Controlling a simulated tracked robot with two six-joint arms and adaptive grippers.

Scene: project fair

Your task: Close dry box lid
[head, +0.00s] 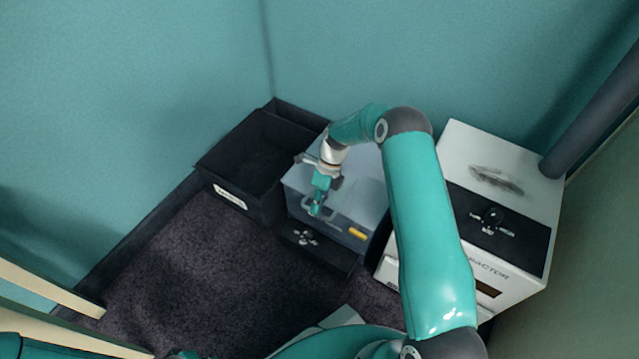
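The dry box (362,198) is a grey-blue box on the dark floor, between a black bin and a white machine. Its pale lid surface lies level on top as far as I see, but my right arm hides part of it, so I cannot tell if it is fully closed. A handle and a yellow label show at its front. My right gripper (315,206) is at the front edge of the box by the handle, pointing down. Its fingers are too small to tell open or shut. My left gripper is not in view; only a bit of teal arm shows at bottom left.
A black open bin (256,155) stands left of the box against the wall. A white machine (500,215) with a black knob panel stands close on the right. The dark carpet (200,265) in front is clear.

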